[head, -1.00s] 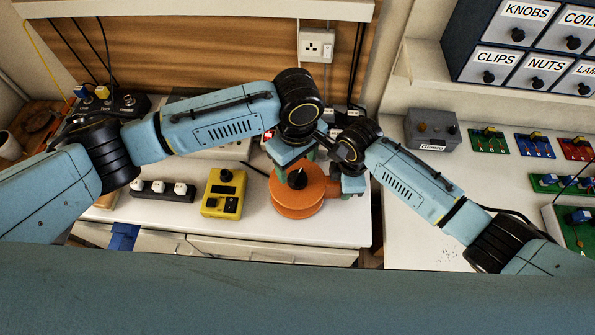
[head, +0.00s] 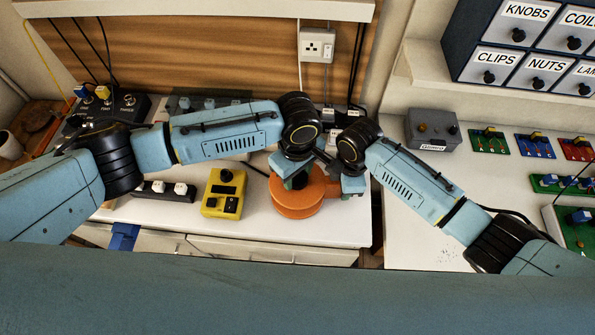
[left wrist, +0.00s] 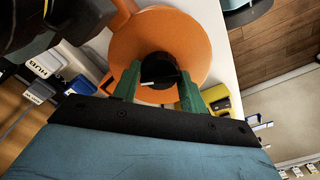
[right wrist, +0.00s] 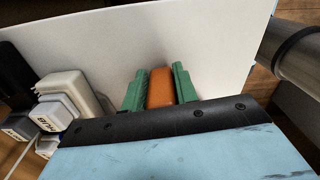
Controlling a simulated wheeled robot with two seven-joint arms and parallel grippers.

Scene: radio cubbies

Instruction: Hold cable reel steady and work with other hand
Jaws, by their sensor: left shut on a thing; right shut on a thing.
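An orange cable reel (head: 298,203) sits on the white bench in front of me. In the left wrist view its orange face (left wrist: 196,45) surrounds a dark centre with a black knob (left wrist: 158,67). My left gripper (head: 293,180) is over the reel's middle, its green fingers (left wrist: 160,82) shut on the knob from both sides. My right gripper (head: 340,185) is at the reel's right side. In the right wrist view its fingers (right wrist: 158,88) are shut on an orange part of the reel (right wrist: 160,90). The arms hide the reel's far side in the head view.
A grey box (head: 432,129) and small circuit boards (head: 489,140) sit on the right bench. The bench front is clear.

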